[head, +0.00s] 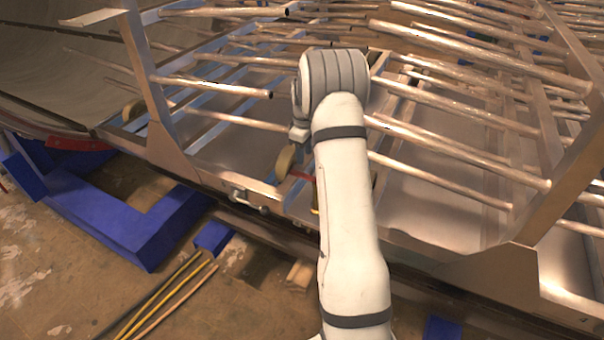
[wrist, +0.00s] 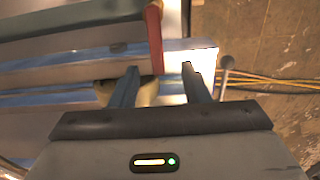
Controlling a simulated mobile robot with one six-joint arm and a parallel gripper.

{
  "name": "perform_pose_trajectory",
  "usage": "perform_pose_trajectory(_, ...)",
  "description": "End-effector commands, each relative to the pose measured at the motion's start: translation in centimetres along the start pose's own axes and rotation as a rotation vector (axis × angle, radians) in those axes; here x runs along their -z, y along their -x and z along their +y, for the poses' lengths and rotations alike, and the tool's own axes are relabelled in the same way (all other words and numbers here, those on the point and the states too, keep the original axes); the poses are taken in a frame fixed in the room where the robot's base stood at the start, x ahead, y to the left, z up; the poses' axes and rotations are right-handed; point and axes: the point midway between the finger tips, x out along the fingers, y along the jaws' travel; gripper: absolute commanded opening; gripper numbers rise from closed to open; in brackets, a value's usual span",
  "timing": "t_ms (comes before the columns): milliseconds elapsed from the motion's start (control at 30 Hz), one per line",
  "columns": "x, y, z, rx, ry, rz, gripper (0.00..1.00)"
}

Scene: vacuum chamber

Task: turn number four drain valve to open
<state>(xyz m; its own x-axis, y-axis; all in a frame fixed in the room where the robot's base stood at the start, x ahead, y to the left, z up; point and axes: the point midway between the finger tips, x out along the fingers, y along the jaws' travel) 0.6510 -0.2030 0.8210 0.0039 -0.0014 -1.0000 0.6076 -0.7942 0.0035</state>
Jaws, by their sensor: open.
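My gripper (wrist: 159,70) is open, with its two dark fingers apart and nothing held between them in the wrist view. A red bar (wrist: 154,36), possibly the valve lever, stands just beyond the fingers, its lower end near the gap. I cannot tell whether they touch. No number or label is readable, so I cannot confirm which valve this is. In the head view a small red piece (head: 301,176) shows just left of my arm, beside the metal frame. My arm hides most of the gripper and what lies behind it there.
A tan wheel (head: 285,160) sits beside my arm; a tan rounded part (wrist: 148,92) lies behind the left finger. A grey round-ended knob (wrist: 227,63) is right of the fingers. Copper-coloured pipes (head: 455,105) cross the frame. Blue supports (head: 125,225) and yellow rods (head: 170,295) occupy the floor.

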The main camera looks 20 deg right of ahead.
Motion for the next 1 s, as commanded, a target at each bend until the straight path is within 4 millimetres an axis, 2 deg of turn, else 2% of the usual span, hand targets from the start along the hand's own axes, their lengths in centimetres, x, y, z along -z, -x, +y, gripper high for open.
perform_pose_trajectory(133,-0.1,-1.4,0.7,0.005,0.013,-0.003,0.42)
perform_pose_trajectory(600,-0.2,-7.9,0.7,0.006,0.012,-0.004,0.42)
perform_pose_trajectory(767,-0.2,-8.8,0.7,0.005,0.012,-0.003,0.42)
perform_pose_trajectory(1000,-0.2,-8.8,0.7,0.004,0.011,-0.003,0.42)
